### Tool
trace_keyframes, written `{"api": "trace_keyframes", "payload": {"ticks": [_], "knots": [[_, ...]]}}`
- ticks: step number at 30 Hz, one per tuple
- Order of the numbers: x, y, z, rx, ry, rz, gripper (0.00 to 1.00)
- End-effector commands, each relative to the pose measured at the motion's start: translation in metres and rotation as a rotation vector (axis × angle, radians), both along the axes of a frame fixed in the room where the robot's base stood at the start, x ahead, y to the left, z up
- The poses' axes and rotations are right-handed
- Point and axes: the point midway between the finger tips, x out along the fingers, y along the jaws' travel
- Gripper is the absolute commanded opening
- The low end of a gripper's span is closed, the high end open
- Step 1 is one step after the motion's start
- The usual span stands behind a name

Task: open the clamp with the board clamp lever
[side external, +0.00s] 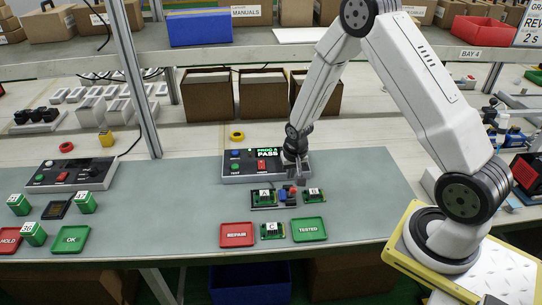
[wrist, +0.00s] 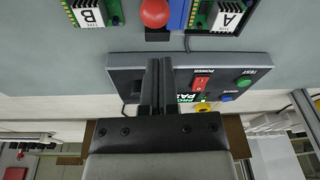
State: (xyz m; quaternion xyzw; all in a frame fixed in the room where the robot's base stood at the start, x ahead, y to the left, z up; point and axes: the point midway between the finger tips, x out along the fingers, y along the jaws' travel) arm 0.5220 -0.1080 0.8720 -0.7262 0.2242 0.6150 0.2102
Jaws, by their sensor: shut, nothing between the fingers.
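The board clamp lever ends in a red ball knob (side external: 293,189), which stands beside a blue clamp body (side external: 283,194) between boards A and B. In the wrist view the red knob (wrist: 155,12) and the blue body (wrist: 178,14) are at the top edge, partly cut off. My gripper (side external: 297,181) is just above and behind the knob, pointing down. In the wrist view its fingers (wrist: 157,64) are together and empty, apart from the knob. Whether the clamp is open or closed I cannot tell.
Board A (side external: 264,196) and board B (side external: 314,194) flank the clamp; board C (side external: 272,230) lies in front, between the red REPAIR tray (side external: 237,235) and green TESTED tray (side external: 309,229). The test console (side external: 240,166) behind reads PASS.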

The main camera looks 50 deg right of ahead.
Motion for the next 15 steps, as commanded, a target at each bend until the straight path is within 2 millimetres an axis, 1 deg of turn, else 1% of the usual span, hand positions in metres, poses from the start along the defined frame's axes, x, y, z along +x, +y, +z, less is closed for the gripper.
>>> {"api": "trace_keyframes", "payload": {"ticks": [6,15], "knots": [[0.0,0.0,0.0063,0.0,0.0,-0.001,0.0],[-0.0001,0.0,0.0069,0.0,0.0,0.0,0.0]]}}
